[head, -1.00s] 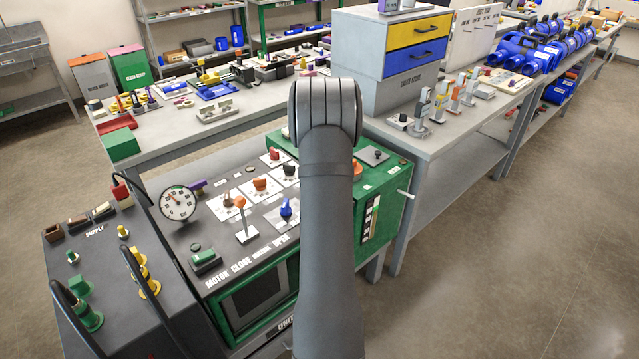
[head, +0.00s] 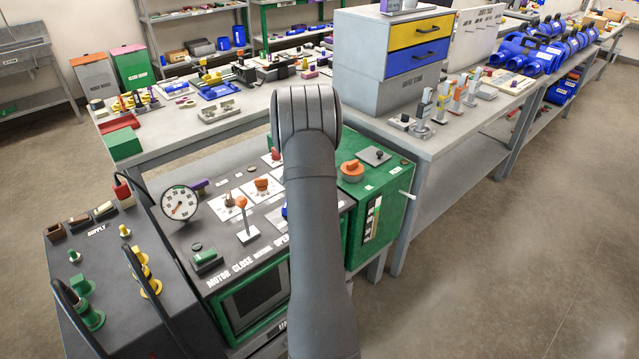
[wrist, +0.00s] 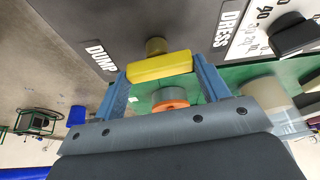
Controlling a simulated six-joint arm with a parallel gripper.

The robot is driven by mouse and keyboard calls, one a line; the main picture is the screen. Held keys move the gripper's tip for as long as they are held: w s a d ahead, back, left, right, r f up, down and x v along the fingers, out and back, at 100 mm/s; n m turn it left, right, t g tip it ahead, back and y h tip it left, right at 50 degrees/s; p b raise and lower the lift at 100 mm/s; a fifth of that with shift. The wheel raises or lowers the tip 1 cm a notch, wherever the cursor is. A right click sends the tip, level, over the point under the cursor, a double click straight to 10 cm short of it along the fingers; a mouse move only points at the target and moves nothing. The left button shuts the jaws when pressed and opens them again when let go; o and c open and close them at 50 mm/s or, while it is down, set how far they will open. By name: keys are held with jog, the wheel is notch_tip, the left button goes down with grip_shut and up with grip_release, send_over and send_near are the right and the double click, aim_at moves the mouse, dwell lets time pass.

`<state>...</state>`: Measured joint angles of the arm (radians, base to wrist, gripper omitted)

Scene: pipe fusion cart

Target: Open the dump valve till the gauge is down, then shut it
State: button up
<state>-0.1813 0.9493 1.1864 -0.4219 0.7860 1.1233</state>
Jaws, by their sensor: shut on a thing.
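The yellow dump valve handle (wrist: 160,68) shows in the wrist view beside the DUMP label (wrist: 101,57), with a brass-coloured stem (wrist: 156,46) behind it. My gripper (wrist: 160,70) has its two blue fingers at the handle's ends and is shut on it. In the head view my arm hides the gripper and the handle. The round white gauge (head: 181,203) stands at the panel's left; its needle appears to point to the lower left, but the figures are too small to read.
The dark control panel carries an orange-topped lever (head: 241,206) and several knobs. A green box (head: 382,200) with an orange knob (head: 351,171) stands right of my arm.

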jog(key=shift+m, duration=0.4)
jog(key=o, duration=1)
jog(key=v, duration=1.7)
jog(key=shift+w+a+r, duration=0.1)
jog(key=shift+a+r, duration=0.1)
jog(key=shift+a, duration=0.1)
jog(key=x, duration=1.7)
jog(key=shift+d+f, duration=0.2)
jog(key=shift+d, duration=0.05)
jog(key=shift+r, duration=0.1)
